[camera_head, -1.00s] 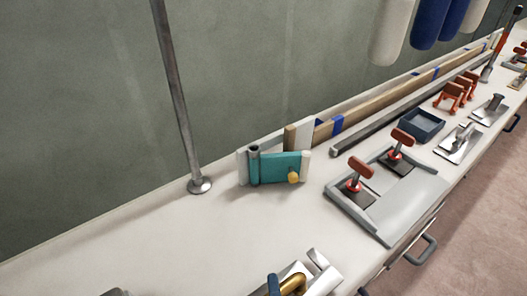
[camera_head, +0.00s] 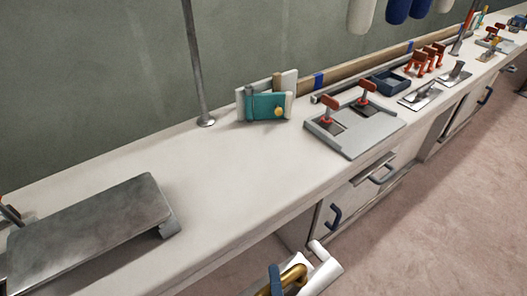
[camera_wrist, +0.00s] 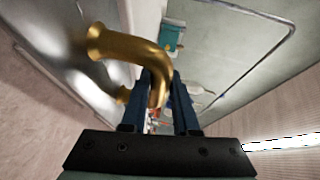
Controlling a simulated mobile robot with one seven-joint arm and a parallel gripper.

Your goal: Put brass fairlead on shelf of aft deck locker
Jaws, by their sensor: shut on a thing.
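The brass fairlead (camera_head: 292,278) is a curved golden tube with flared ends, seen at the bottom of the head view. My gripper (camera_head: 284,272) is shut on it and holds it in front of the bench's front edge. In the wrist view, the fairlead (camera_wrist: 125,46) is pinched between the blue fingers of my gripper (camera_wrist: 161,84), with its flared end to the upper left. Under the bench are white locker fronts (camera_head: 357,198) with blue and grey handles. I cannot tell which is the aft deck locker; no shelf shows clearly.
The pinkish floor (camera_head: 440,215) at right is clear.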

